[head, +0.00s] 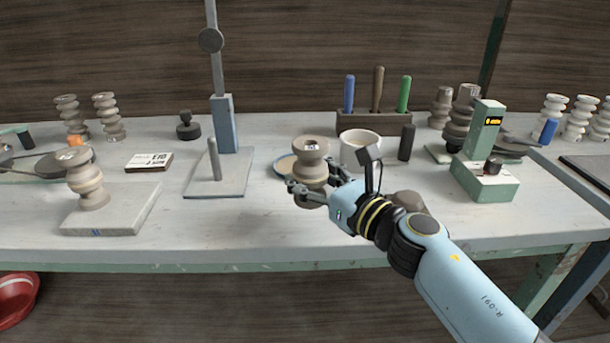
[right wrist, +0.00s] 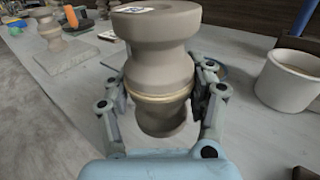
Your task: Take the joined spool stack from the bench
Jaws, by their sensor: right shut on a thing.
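The joined spool stack (head: 311,163) is a grey-brown clay piece with a pale ring at its middle joint and a label on top. It stands upright near the front middle of the bench. My right gripper (head: 311,192) is shut on it, with a finger on each side. In the right wrist view the stack (right wrist: 160,65) fills the middle, between the fingers of the right gripper (right wrist: 163,105). I cannot tell whether its base touches the bench. My left gripper is not in view.
A white mug (head: 360,150) stands close behind the right gripper. A stand with a post (head: 222,180) is left of the stack. Another spool stack (head: 87,182) sits on a slab (head: 120,215). A green gauge (head: 484,175) is at right. The bench front (head: 260,235) is clear.

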